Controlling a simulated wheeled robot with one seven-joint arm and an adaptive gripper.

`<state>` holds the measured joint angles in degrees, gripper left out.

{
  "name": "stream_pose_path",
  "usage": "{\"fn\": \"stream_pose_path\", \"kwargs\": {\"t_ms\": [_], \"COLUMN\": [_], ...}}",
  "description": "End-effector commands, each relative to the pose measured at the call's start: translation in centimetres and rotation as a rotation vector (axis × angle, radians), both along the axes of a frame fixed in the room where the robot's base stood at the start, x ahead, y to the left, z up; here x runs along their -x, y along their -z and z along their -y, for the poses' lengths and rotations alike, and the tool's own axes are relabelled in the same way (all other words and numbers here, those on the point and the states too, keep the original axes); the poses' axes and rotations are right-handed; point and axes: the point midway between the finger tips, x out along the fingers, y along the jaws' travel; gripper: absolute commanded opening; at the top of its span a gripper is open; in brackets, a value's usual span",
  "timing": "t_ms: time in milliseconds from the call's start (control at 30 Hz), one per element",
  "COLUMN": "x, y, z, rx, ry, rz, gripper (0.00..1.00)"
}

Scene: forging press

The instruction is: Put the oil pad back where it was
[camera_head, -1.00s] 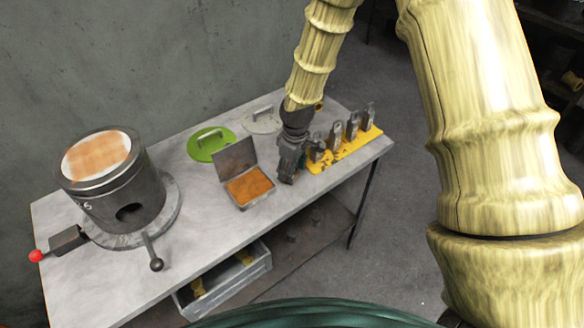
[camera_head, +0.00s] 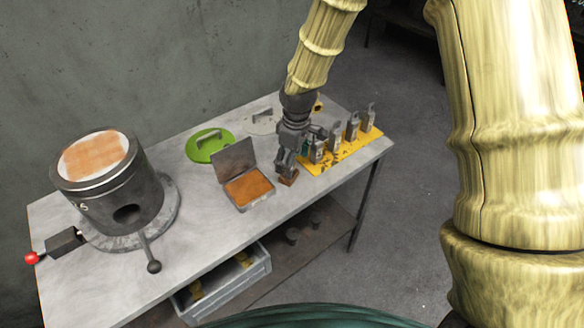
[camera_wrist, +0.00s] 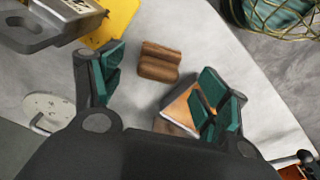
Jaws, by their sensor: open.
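A brown block (camera_head: 289,179) rests on the grey workbench (camera_head: 185,262) just below my gripper (camera_head: 284,172). In the wrist view a ridged brown block (camera_wrist: 160,62) lies ahead of my open gripper (camera_wrist: 158,97), apart from both fingers. A brown piece with a paler orange face (camera_wrist: 181,108) shows nearer the right finger, which partly covers it. I cannot tell which is the oil pad. An open metal tin (camera_head: 247,206) with an orange-brown filling (camera_head: 247,188) stands left of my gripper, its lid raised.
A yellow rack (camera_head: 350,149) with several grey metal pieces stands close to the right of my gripper. A green lid (camera_head: 212,153) and a grey disc (camera_head: 262,124) lie behind. A dark drum (camera_head: 118,198) with levers stands at the left.

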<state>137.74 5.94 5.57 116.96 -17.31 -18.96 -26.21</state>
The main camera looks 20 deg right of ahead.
Motion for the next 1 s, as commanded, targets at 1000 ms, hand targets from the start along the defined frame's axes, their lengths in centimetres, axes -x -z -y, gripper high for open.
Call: {"fn": "stream_pose_path", "kwargs": {"t_ms": [1000], "x": [0.4], "y": [-7.6], "z": [0.3], "rx": [-0.001], "ry": [-0.001], "rz": [-0.001], "gripper": [0.75]}}
